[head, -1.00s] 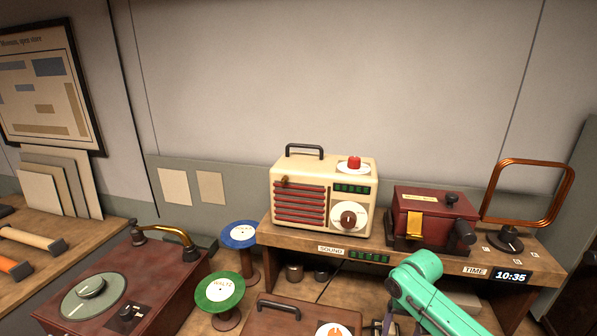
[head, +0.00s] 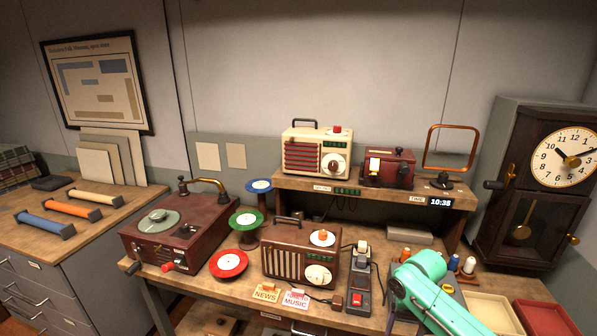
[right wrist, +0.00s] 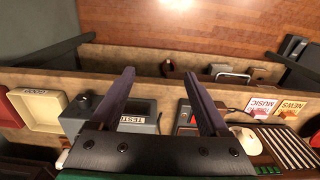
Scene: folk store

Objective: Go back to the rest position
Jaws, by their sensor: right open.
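My right arm (head: 432,290) shows in teal at the lower right of the head view, in front of the workbench (head: 215,290). Its gripper is hidden there. In the right wrist view my right gripper (right wrist: 158,85) has its two dark fingers spread apart with nothing between them. It hangs above the bench, with a grey box marked TEST (right wrist: 135,115) and a dark switch strip (right wrist: 187,118) below it. My left gripper is not in view.
A brown radio (head: 300,255), a red record player (head: 180,235) and NEWS (head: 265,293) and MUSIC (head: 297,299) cards crowd the bench. A raised shelf (head: 340,188) holds a cream radio (head: 316,150). A pendulum clock (head: 535,185) stands right; trays (head: 490,312) lie at the lower right.

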